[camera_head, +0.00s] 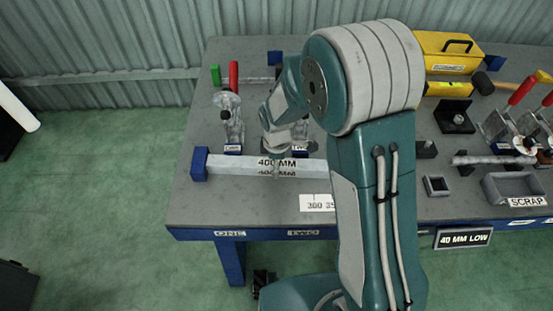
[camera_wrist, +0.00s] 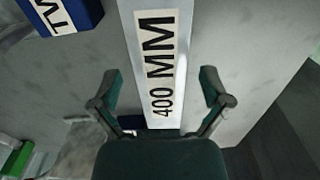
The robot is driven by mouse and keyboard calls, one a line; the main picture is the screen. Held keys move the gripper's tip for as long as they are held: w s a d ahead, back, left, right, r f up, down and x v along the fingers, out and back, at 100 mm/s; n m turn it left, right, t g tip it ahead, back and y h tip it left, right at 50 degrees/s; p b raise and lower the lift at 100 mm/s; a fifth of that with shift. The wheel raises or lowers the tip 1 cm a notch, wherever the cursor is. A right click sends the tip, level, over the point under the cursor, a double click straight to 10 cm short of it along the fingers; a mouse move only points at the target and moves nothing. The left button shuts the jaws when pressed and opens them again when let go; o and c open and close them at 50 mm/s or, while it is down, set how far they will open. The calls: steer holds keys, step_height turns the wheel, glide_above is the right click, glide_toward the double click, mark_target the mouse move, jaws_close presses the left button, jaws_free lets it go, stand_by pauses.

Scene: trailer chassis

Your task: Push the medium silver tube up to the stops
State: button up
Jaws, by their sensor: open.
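A silver square tube (camera_head: 226,165) labelled "400 MM" lies across the front left of the workbench. Its left end is at a blue block (camera_head: 198,164); I cannot tell whether they touch. Its right part is hidden behind my arm. In the wrist view the tube (camera_wrist: 135,52) runs between the fingers of my gripper (camera_wrist: 161,88). The fingers are apart, one on each side, with gaps to the tube. Blue blocks labelled "ONE" (camera_head: 233,148) and "TWO" (camera_head: 300,148) stand behind the tube; the second also shows in the wrist view (camera_wrist: 85,14).
A toggle clamp (camera_head: 229,105) with a red handle stands behind the tube. A yellow toolbox (camera_head: 448,50), more clamps (camera_head: 503,125) and a scrap tray (camera_head: 487,190) are on the right. A white card (camera_head: 317,203) lies near the front edge. The bench's front left is clear.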

jaws_close()
steer(key=shift+n, duration=0.4)
steer(key=shift+w+a, duration=0.1)
steer(key=shift+w, duration=0.5)
stand_by(0.5)
jaws_free()
steer(key=shift+r, duration=0.1)
